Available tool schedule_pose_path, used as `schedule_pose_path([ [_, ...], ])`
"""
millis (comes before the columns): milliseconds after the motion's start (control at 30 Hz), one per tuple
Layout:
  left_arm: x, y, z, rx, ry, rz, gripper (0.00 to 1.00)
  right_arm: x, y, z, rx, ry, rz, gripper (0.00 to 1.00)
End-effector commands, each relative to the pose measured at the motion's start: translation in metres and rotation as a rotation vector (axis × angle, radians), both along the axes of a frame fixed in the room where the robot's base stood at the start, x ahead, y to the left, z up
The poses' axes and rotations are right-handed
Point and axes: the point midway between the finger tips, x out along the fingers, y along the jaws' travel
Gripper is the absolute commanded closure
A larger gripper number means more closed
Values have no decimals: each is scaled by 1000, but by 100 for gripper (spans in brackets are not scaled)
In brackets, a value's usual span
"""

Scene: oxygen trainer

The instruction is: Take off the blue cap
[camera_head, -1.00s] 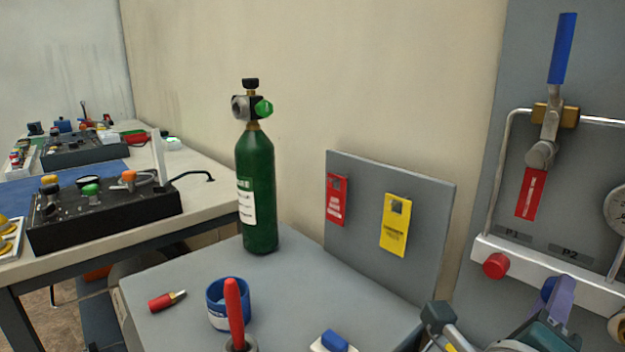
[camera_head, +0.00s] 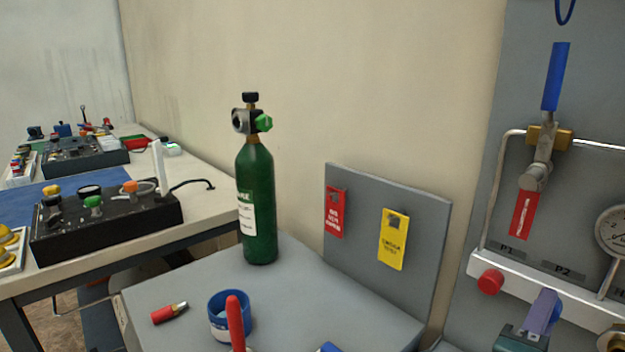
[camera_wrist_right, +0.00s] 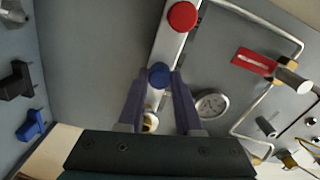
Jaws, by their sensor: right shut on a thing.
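The blue cap (camera_wrist_right: 159,74) shows in the right wrist view between my right gripper's fingertips, at the white bar on the wall panel. My right gripper (camera_wrist_right: 158,80) has its purple fingers closed on the cap's sides. I cannot tell whether the cap is still seated or has come away from the bar. My left gripper is not in view.
A red cap (camera_head: 491,282) sits on the same white bar (camera_head: 520,284). A gauge (camera_head: 614,232) and a blue-handled valve (camera_head: 555,78) are on the panel. A green cylinder (camera_head: 257,200) stands on the grey table (camera_head: 300,300), beside a blue cup (camera_head: 230,318).

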Motion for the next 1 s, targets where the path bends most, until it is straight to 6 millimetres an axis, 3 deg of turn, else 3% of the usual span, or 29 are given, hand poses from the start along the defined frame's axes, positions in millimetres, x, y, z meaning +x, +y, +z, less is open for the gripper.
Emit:
schedule_pose_path([
  [200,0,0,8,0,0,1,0,0,0,0,-171,205,1,100],
  [467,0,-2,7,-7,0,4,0,0,0,0,-183,219,0,100],
  [733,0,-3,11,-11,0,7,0,0,1,-1,-323,384,0,100],
  [1000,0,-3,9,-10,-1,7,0,-1,0,-1,-374,443,0,100],
])
